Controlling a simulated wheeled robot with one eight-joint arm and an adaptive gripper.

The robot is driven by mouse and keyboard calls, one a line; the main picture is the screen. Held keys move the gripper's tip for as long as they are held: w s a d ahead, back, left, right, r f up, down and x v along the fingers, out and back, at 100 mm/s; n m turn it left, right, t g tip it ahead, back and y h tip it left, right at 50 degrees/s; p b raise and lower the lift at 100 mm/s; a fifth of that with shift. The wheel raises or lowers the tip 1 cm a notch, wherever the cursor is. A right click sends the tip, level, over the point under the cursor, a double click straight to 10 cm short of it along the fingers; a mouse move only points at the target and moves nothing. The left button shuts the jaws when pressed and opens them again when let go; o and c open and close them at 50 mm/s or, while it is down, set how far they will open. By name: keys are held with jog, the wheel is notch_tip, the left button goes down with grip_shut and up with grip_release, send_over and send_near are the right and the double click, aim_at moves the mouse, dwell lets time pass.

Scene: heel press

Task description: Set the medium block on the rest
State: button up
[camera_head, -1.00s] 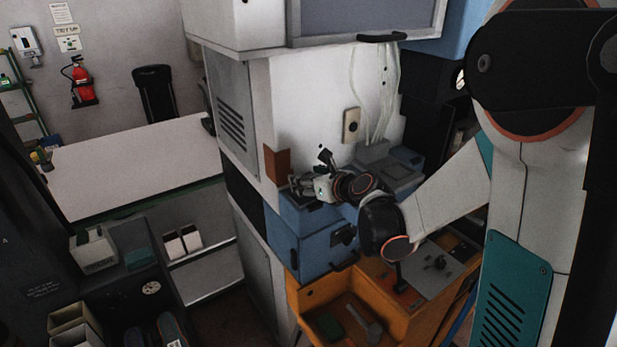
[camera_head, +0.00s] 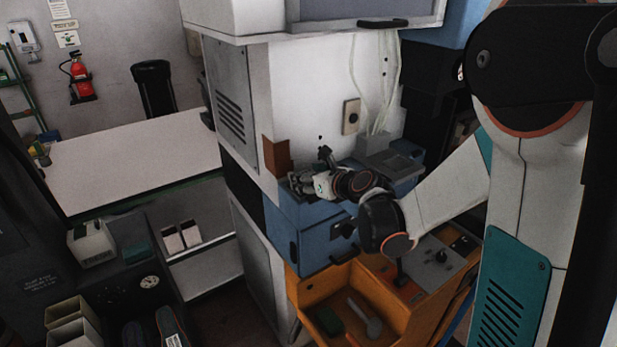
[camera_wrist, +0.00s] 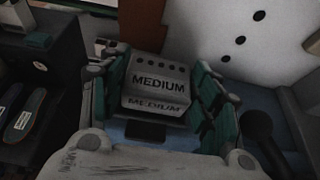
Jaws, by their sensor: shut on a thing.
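The medium block (camera_wrist: 159,88) is a grey block with "MEDIUM" printed on it and a row of dark holes along its top. In the wrist view it sits between the two teal-sided fingers of my gripper (camera_wrist: 158,80), which is shut on it. In the head view my gripper (camera_head: 304,184) is low over the top of the blue machine (camera_head: 315,237), in front of the white wall panel. The block is hard to make out there. I cannot pick out the rest clearly, nor tell whether the block touches anything below.
A brown plate (camera_head: 276,155) stands close to the left of my gripper. A grey control box (camera_head: 403,168) is behind to the right. An orange bench (camera_head: 303,286) with a tray is below. A white table (camera_head: 130,165) at left is mostly clear.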

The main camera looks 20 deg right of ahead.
jog(key=shift+f+b, duration=0.3)
jog(key=o, duration=1.4)
jog(key=shift+s, duration=0.1)
jog(key=shift+v, duration=5.95)
jog(key=shift+r, duration=0.1)
